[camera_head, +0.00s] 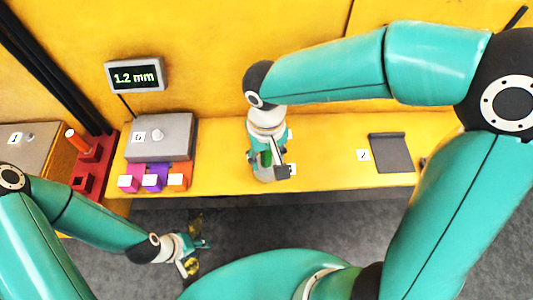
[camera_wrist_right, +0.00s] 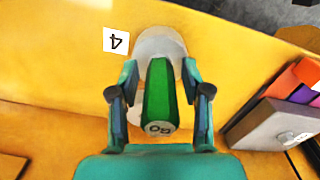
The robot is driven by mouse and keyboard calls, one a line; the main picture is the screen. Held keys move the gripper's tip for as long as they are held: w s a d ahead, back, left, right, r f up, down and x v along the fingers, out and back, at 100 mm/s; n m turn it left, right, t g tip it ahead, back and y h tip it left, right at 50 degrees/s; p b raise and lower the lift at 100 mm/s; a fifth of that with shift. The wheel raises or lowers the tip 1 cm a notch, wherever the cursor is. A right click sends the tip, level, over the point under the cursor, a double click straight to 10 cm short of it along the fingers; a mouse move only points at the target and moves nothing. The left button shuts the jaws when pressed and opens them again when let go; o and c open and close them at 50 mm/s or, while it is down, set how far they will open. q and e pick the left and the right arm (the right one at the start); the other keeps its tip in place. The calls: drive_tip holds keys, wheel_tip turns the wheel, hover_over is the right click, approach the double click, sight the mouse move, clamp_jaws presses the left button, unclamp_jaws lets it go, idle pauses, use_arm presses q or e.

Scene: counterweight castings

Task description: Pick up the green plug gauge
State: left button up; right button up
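The green plug gauge (camera_wrist_right: 158,95) shows in the right wrist view as a green handle with a marked round end toward the camera. It also shows small in the head view (camera_head: 265,158). A pale rounded casting (camera_wrist_right: 160,44) is behind its far end; whether the gauge sits in it is hidden. My right gripper (camera_wrist_right: 160,85) has its fingers on either side of the gauge, apparently with narrow gaps, so it looks open around it. My left gripper (camera_head: 197,256) is open and empty, low in front of the bench.
The yellow bench (camera_head: 330,178) is clear right of the casting up to a dark plate (camera_head: 390,153). To the left stand a grey block (camera_head: 160,137) with pink, purple and orange pieces, a red holder (camera_head: 92,165) and a display (camera_head: 134,75) reading 1.2 mm.

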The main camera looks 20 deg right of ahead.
clamp_jaws()
drive_tip(key=shift+r, duration=0.15)
